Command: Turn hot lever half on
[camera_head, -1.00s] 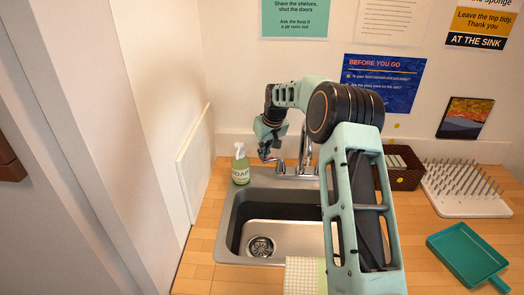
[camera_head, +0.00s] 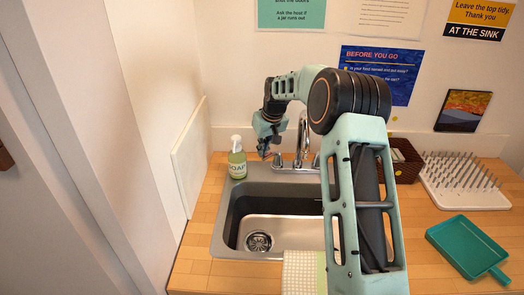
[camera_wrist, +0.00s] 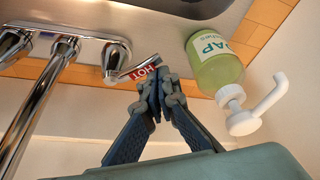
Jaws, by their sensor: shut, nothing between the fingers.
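The hot lever (camera_wrist: 140,69) is a short metal handle with a red HOT label. It sticks out sideways from a chrome base (camera_wrist: 116,55) beside the faucet spout (camera_wrist: 40,105). My gripper (camera_wrist: 157,92) is shut and empty, with its fingertips right at the lever's labelled free end in the wrist view. I cannot tell whether they touch. In the head view my gripper (camera_head: 267,153) is left of the tall faucet (camera_head: 302,140), at the back rim of the sink. The lever is too small and partly hidden there to read.
A green soap bottle (camera_head: 237,165) with a white pump stands close left of my gripper. The steel sink (camera_head: 228,212) is in front. A basket (camera_head: 408,165), a drying rack (camera_head: 465,203) and a teal dustpan-like tray (camera_head: 468,246) are to the right.

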